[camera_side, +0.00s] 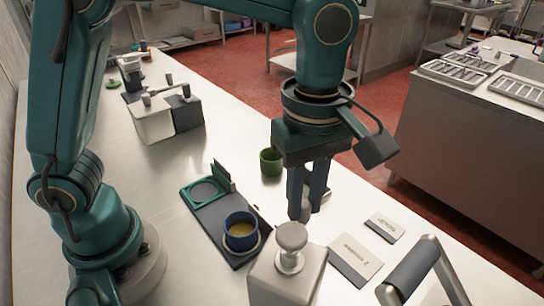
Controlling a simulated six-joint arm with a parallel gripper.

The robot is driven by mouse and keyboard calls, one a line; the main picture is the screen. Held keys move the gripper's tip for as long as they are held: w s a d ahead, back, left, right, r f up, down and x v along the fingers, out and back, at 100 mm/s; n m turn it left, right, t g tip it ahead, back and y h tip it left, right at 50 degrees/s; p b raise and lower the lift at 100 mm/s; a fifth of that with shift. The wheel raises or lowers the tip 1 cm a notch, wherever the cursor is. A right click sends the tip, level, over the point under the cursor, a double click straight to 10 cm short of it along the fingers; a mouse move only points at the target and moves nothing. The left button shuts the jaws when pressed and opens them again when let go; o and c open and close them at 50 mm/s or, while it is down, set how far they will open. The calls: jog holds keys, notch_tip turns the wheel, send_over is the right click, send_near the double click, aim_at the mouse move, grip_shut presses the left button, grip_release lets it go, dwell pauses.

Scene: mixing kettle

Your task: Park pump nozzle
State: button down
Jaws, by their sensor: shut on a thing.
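My gripper (309,208) points down over the worktop, behind the pump dispenser. Its dark blue fingers are shut on a pale grey piece (301,207), which looks like the pump nozzle; the fingers hide most of it. The grey pump dispenser (287,281) stands at the front with a round grey pump head (291,237) on a short stem. I cannot tell whether the held piece joins the head. A blue cup (241,231) with yellowish contents sits left of the gripper on a dark tray (216,221).
A green ring holder (204,192) is at the tray's far end. A green cup (271,161) stands behind the gripper. Two labelled cards (356,258) lie to the right. A dark-gripped handle (413,270) rises at front right. White and grey containers (153,121) stand further back.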

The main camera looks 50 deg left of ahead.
aim_at(309, 204)
jog(key=shift+w+d+m, duration=0.15)
jog(key=shift+d+m, duration=0.1)
jog(key=shift+m, duration=0.35)
jog(key=c, duration=0.7)
grip_release()
jog(key=shift+r, duration=0.1)
jog(key=shift+r, duration=2.5)
